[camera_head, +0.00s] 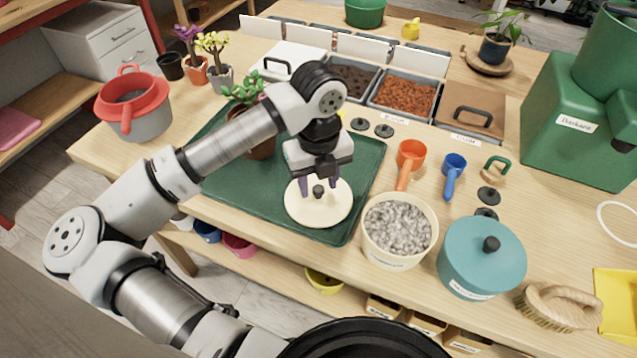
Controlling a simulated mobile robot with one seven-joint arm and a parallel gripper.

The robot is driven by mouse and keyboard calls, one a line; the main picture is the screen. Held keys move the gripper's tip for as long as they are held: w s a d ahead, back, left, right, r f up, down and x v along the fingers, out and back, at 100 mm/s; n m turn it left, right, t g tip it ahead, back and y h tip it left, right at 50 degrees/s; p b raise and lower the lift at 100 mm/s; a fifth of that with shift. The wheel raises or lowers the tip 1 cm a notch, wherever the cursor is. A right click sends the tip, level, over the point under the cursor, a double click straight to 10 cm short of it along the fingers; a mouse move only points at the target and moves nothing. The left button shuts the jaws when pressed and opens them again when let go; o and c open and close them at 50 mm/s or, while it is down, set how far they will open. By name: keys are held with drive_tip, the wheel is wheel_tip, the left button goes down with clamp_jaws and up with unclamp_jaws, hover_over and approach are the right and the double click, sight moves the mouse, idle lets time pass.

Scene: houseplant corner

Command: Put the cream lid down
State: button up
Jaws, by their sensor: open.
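The cream lid (304,213) is a round disc with a dark knob (318,191). It appears to lie flat on the front part of the green tray (345,172). My gripper (319,184) is just above the lid, pointing down, with its fingers open on either side of the knob. A cream pot (371,236) filled with grey-white granules stands uncovered to the right of the lid. The exact gap between the fingers and the knob is hard to tell.
A teal lidded pot (470,262) stands right of the cream pot. Orange (409,158) and blue (453,170) scoops lie behind them. A potted plant (258,140) stands on the tray behind my arm. The tray's right rear part is clear.

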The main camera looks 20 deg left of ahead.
sight(318, 189)
wheel_tip(318, 189, up, 11)
drive_tip(key=b, duration=0.1)
drive_tip(key=shift+b, duration=0.35)
drive_tip(key=shift+s+f, duration=0.1)
drive_tip(key=shift+f, duration=0.1)
